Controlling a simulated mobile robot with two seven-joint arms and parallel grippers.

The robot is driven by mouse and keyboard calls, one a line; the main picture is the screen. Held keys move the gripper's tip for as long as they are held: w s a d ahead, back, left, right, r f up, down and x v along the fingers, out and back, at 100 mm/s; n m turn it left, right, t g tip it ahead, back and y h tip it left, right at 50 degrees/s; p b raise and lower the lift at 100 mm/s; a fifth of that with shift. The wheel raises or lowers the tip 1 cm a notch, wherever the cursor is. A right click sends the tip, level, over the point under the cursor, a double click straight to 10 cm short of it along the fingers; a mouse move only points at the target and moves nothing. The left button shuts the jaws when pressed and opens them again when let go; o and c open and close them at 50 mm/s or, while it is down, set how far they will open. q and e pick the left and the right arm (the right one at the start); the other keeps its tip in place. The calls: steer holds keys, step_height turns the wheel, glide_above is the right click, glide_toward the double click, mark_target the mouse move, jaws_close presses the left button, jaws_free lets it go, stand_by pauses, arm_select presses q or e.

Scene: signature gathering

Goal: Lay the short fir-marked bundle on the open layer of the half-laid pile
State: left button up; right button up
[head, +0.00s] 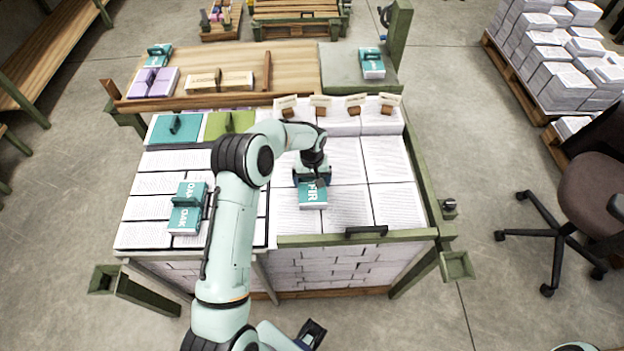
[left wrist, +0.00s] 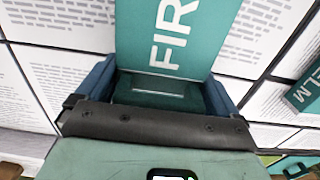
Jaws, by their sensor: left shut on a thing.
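My left gripper (head: 312,178) is shut on the teal-topped bundle marked FIR (head: 313,196). In the left wrist view, the FIR bundle (left wrist: 168,35) sits between the blue fingers (left wrist: 158,92). It is over the white printed stacks of the pile (head: 345,205), near their front left. I cannot tell whether it touches them. Taller stacks with tags (head: 358,116) stand at the pile's back. A dark-ended part of mine shows at the bottom of the head view; whether it is the right gripper's jaws, and their state, is unclear.
A green frame with a black handle (head: 366,232) edges the pile's front. A teal OAK bundle (head: 187,208) lies on the left stacks. A wooden board (head: 290,62) lies behind. A chair (head: 590,190) stands right.

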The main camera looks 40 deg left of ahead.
arm_select(q)
steer(key=shift+f, duration=0.1)
steer(key=o, duration=0.9)
steer(key=shift+c, duration=0.2)
step_height(320, 180, up, 12)
steer(key=shift+r, duration=0.2)
